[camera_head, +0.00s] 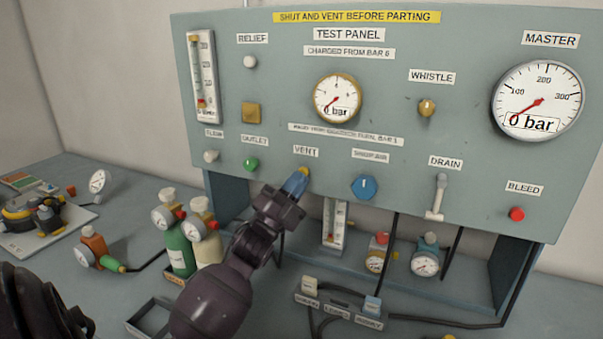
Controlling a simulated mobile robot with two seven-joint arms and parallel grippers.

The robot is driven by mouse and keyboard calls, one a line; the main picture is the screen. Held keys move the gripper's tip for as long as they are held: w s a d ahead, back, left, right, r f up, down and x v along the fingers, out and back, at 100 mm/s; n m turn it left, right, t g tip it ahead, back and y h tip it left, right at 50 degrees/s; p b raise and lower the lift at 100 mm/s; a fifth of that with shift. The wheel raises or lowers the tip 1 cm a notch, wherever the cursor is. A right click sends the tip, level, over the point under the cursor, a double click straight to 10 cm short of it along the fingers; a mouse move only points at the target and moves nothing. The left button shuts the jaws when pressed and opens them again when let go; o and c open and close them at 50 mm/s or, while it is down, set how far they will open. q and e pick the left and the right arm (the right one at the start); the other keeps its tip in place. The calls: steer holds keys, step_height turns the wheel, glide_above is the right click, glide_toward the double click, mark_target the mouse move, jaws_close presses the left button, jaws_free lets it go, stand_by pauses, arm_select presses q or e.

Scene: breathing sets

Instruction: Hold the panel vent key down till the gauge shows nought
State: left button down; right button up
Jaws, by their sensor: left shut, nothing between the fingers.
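The vent key (305,171) is a small yellow button under the VENT label on the grey-green test panel (450,120). My left gripper (297,181) is shut, with its blue fingertips at the key and hiding most of it. The tips seem to touch it, but how far it is pressed in cannot be told. The test panel gauge (337,97), brass-rimmed with a red needle, reads 0 bar. The larger master gauge (538,100) at the right also reads 0 bar. My right gripper is not in view.
A green knob (251,165) and a blue knob (364,187) flank the vent key. The drain lever (437,197) and red bleed button (517,214) are further right. Green and cream bottles (180,248) stand left of my arm. Hoses and small gauges (425,262) lie below the panel.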

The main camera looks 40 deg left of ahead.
arm_select(q)
steer(key=shift+s+d, duration=0.2)
steer(key=shift+s, duration=0.25)
steer(key=s, duration=0.1)
steer(key=s+d+p, duration=0.1)
steer(key=s, duration=0.2)
steer(key=shift+s+d+p, duration=0.25)
steer(key=shift+s+p, duration=0.05)
steer(key=shift+s, duration=0.1)
stand_by(0.4)
